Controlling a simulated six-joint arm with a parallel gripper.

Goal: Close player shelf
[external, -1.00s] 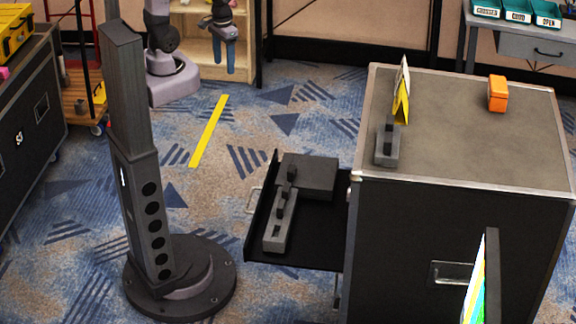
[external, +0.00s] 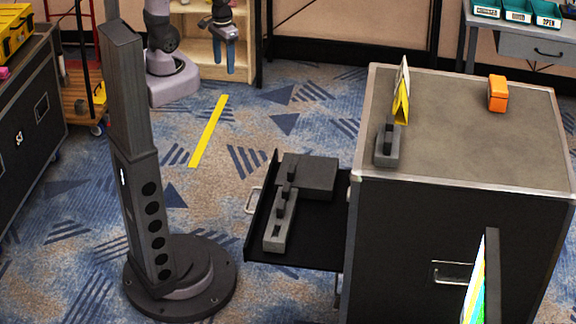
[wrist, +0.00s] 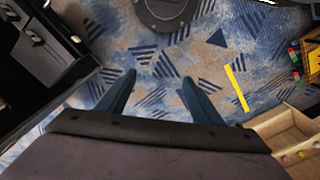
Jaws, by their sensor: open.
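The player shelf (external: 325,225) is a black tray pulled out of the left side of a black case (external: 400,245) in the external view. A light handle (external: 252,200) is on its outer left edge. Grey player units (external: 310,177) rest on it. In the wrist view the dark shelf (wrist: 35,45) with grey units is at the upper left. My gripper (external: 224,65) is at the top of the external view, well apart from the shelf. In the wrist view its two blue fingers (wrist: 157,85) are spread, with only carpet between them.
A wooden shelf unit (external: 255,45) stands behind my gripper, at the lower right of the wrist view (wrist: 285,130). A yellow floor strip (external: 208,132) lies on open carpet. The case top holds a yellow sign (external: 402,100) and an orange box (external: 498,94).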

